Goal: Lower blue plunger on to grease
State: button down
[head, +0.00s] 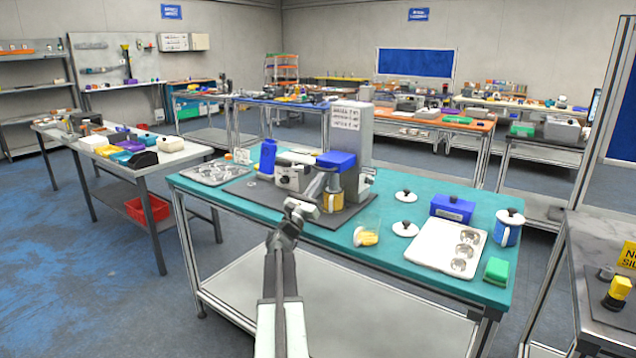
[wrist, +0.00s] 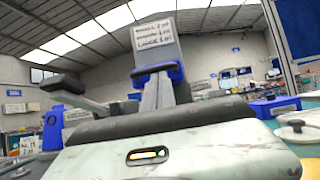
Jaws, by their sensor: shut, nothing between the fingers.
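The blue plunger (head: 336,159) is the blue block at the front of a grey press (head: 350,130) on the teal table. It also shows above my gripper in the wrist view (wrist: 158,72). A yellow container (head: 332,201), which may hold the grease, stands under the plunger. A gap is visible between them, partly hidden by a grey lever or arm part. My gripper (head: 300,208) is shut and empty, in front of and below the plunger, near the press base. I cannot tell whether it touches anything.
A blue bottle (head: 268,155) stands left. The table's front edge is clear.

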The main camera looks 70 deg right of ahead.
jog(key=shift+r+p, duration=0.95)
jog(key=shift+p, duration=0.05)
jog(key=shift+f, duration=0.1)
jog(key=d+f+b+v, duration=0.1)
jog(key=f+b+v, duration=0.1)
jog(key=b+v, duration=0.7)
jog(key=v, duration=0.3)
jog(key=shift+s+a+f, duration=0.15)
jog(key=shift+f, duration=0.1)
